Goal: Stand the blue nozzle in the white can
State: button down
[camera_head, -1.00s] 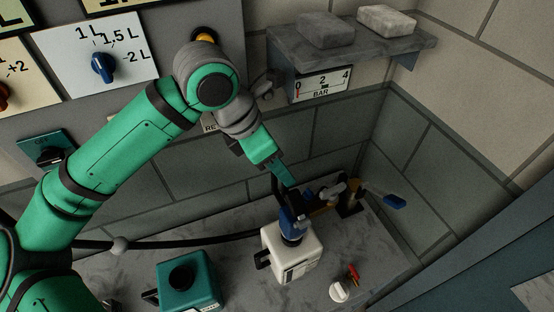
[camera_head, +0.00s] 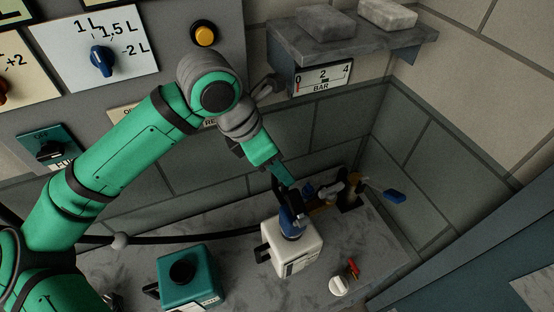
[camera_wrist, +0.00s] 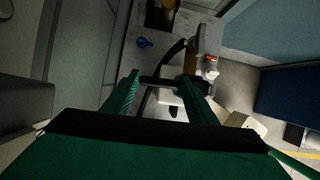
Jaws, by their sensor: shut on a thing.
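My gripper (camera_head: 285,183) points down at the white can (camera_head: 304,254) and is shut on the blue nozzle (camera_head: 292,221). The nozzle has a dark upper part and stands roughly upright at the top of the can, its lower end at the can's mouth. The fingers hide part of it, and I cannot tell how deep it sits. In the wrist view, my gripper (camera_wrist: 160,88) has a dark part of the nozzle between its fingers, with a pale patch of the can below.

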jog(key=c, duration=0.7)
grip_release()
jog(key=shift+o, duration=0.2)
jog(key=v, duration=1)
jog(key=shift+r, duration=0.4)
jog(key=shift+a, duration=0.2)
